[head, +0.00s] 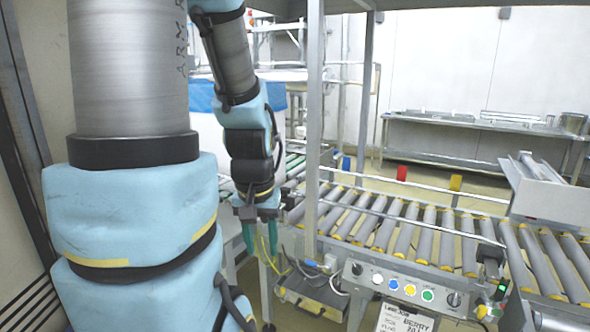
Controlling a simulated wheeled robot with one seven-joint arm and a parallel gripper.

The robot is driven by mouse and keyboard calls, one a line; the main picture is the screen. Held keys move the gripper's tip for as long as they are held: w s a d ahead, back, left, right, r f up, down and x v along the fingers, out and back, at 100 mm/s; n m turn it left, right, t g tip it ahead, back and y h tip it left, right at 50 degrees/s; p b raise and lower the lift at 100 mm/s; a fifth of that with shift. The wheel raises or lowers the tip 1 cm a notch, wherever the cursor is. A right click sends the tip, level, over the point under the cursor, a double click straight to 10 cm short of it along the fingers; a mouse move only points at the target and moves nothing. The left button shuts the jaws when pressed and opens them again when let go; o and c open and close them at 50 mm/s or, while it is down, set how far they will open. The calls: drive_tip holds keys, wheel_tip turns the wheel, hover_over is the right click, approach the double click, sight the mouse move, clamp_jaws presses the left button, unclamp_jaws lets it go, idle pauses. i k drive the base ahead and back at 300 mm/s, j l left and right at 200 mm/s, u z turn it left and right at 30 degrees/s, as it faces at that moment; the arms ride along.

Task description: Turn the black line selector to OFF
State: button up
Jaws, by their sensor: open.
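A grey control panel (403,287) is fixed to the near side of the roller conveyor. It carries a dark round knob (357,268) at its left end and a larger black knob with a pale mark (453,299) at its right end. I cannot tell from the lettering which is the line selector, and the knob settings are too small to read. My gripper (261,236) hangs with its teal fingers pointing down, to the left of the panel and apart from it. It is open, and I see nothing between the fingers.
White, blue, yellow and green buttons (428,295) sit between the knobs. A grey upright post (313,130) stands between my gripper and the panel. Cables and a grey tray (310,295) are below left of the panel. A paper label (404,318) hangs under it.

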sight(356, 268)
drive_tip(key=z, duration=1.4)
drive_tip(key=i+j+u, duration=0.1)
drive_tip(key=u, duration=0.15)
drive_tip(key=i+j+u, duration=0.35)
drive_tip(key=j, duration=0.2)
drive_tip(key=i+j+u, duration=0.2)
drive_tip(key=j, duration=0.1)
